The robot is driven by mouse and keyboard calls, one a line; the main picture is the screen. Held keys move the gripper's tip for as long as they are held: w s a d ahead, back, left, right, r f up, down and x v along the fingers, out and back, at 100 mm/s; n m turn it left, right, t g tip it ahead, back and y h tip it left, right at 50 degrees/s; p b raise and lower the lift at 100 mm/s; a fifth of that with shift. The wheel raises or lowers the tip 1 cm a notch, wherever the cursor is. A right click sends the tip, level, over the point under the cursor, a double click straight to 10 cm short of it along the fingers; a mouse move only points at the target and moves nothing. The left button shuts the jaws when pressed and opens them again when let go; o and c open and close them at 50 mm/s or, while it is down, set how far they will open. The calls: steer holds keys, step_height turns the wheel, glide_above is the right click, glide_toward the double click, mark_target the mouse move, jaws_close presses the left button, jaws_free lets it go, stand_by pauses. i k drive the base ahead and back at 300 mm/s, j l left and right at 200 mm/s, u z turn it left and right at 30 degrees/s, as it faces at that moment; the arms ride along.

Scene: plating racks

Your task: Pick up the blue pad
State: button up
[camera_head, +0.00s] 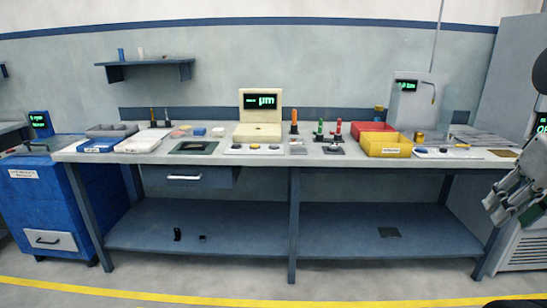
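A small blue block that looks like the blue pad (199,131) lies on the workbench top, left of the cream display unit. A pinkish pad (180,132) lies to its left and a whitish one (218,131) to its right. My gripper (497,208) is at the right edge of the view, in front of the bench's right end and far from the blue pad. It is partly cut off by the frame, and its finger opening is not clear. I see nothing held in it.
The long workbench (345,157) runs across the view. The cream display unit (260,131), a yellow bin (387,151) and a red bin (372,127) stand on it. A dark square plate (194,148) lies in front of the blue pad. The floor before the bench looks clear.

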mark_target(199, 132)
steer(key=i+u, duration=0.25)
steer(key=i, duration=0.3)
steer(key=i+l+u, duration=0.25)
steer(key=i, duration=0.3)
steer(key=i+j+u, duration=0.1)
steer(key=u, duration=0.3)
steer(key=i+u, duration=0.55)
steer(key=u, duration=0.2)
steer(key=i+j+u, duration=0.2)
steer(key=i, duration=0.15)
steer(key=i+u, duration=0.25)
steer(key=i+j+z, duration=0.1)
steer(key=i+z, duration=0.25)
steer(key=i+j+z, duration=0.2)
steer(key=z, duration=0.2)
steer(key=i+j+z, duration=0.2)
steer(key=z, duration=0.15)
steer(key=i+j+z, duration=0.25)
steer(key=z, duration=0.2)
steer(key=i+j+z, duration=0.2)
steer(key=j+z, duration=0.25)
